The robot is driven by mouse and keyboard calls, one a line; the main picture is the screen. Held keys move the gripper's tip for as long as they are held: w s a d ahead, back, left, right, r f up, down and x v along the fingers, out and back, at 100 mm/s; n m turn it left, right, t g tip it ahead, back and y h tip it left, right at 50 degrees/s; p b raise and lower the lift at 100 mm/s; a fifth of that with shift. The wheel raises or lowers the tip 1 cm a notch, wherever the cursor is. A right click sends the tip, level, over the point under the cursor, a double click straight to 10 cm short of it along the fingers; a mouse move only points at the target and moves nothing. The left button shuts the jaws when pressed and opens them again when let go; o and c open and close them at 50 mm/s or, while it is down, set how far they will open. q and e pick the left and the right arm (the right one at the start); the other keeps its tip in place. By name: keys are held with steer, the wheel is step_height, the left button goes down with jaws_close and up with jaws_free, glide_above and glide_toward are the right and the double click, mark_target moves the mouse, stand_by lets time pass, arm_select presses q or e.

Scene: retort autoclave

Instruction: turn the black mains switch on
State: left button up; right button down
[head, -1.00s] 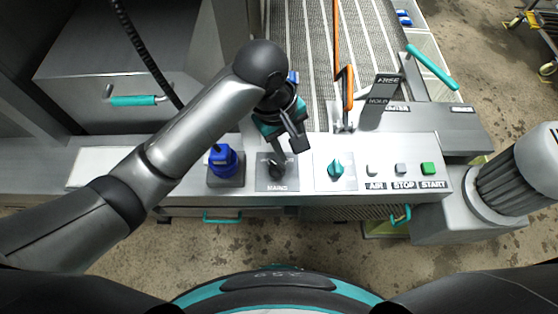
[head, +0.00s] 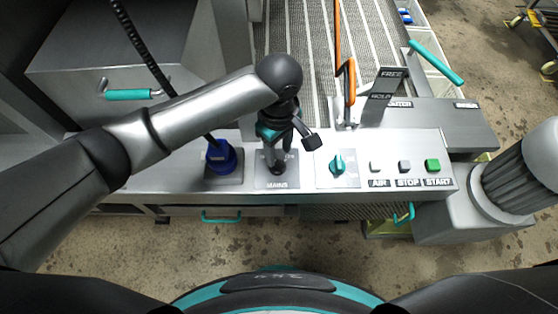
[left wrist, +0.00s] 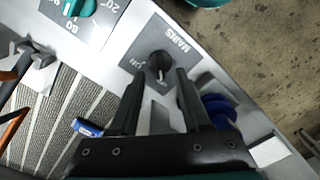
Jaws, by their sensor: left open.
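The black mains switch (head: 278,168) is a round knob on a grey plate marked MAINS (head: 277,184), on the front panel. In the left wrist view the knob (left wrist: 158,62) shows a pale mark on its side toward the gripper. ON lettering shows beside it. My left gripper (head: 294,148) is open and empty, just above the switch in the head view. In the left wrist view the knob lies just beyond and between the two fingertips (left wrist: 160,78); I cannot tell whether they touch it. My right gripper is not in view.
A blue knob-like device (head: 221,157) stands left of the switch. A teal dial (head: 338,163) is to its right, then the AIR, STOP and green START (head: 432,165) buttons. An orange-handled lever (head: 349,82) rises behind the dial.

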mark_target(279, 164)
arm_select(q)
steer(key=shift+f+b, duration=0.55)
steer(key=shift+f, duration=1.8)
jaws_close()
